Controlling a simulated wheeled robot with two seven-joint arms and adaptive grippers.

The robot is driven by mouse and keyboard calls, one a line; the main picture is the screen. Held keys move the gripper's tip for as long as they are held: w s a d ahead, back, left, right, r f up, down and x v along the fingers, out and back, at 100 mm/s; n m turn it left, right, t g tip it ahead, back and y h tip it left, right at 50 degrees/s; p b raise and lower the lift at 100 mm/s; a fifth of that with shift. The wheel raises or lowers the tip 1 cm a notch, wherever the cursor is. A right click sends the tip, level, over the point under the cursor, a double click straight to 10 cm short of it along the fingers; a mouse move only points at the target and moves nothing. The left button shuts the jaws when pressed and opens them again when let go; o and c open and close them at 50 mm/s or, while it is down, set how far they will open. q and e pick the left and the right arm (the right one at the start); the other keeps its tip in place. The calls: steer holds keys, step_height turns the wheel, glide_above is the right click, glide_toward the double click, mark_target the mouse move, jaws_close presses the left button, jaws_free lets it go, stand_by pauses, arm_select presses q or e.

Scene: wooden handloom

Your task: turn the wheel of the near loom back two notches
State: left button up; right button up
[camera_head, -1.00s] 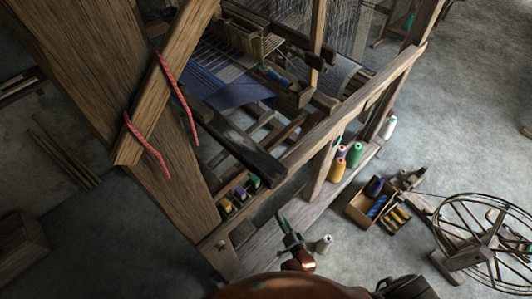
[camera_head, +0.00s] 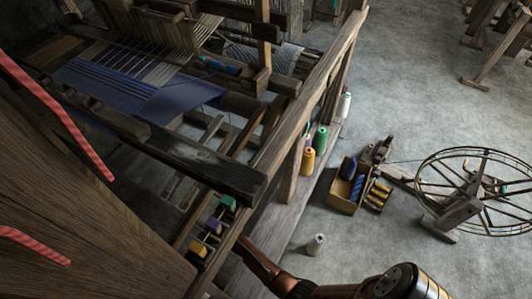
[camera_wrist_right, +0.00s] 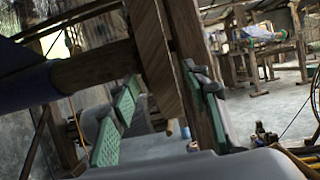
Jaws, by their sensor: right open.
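The near loom (camera_head: 290,110) fills the left and middle of the head view, with blue cloth (camera_head: 140,85) on it and a dark beam (camera_head: 200,165) in front. I cannot make out its toothed wheel in either view. My right arm (camera_head: 265,268) comes in at the bottom and reaches to the loom's lower side rail, where its gripper is hidden. In the right wrist view my right gripper (camera_wrist_right: 164,78) is open, its green pads apart. A wooden post (camera_wrist_right: 153,55) shows between them; I cannot tell whether they touch it. My left gripper is not in view.
Thread cones (camera_head: 308,160) stand along the loom's side board. A box of spools (camera_head: 345,187) and a spoked spinning wheel (camera_head: 470,200) are on the floor to the right. A lone cone (camera_head: 316,245) stands near my arm. Red cords (camera_head: 60,115) hang at the left.

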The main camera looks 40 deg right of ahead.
steer(key=p+x, duration=0.1)
steer(key=x, duration=0.3)
steer(key=shift+r, duration=0.15)
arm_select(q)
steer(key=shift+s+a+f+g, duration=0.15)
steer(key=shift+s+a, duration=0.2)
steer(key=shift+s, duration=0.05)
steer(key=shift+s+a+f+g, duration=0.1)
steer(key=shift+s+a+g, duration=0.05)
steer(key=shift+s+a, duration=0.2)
arm_select(e)
steer(key=shift+w+d, duration=0.2)
steer(key=shift+d, duration=0.25)
steer(key=shift+c, duration=0.7)
jaws_close()
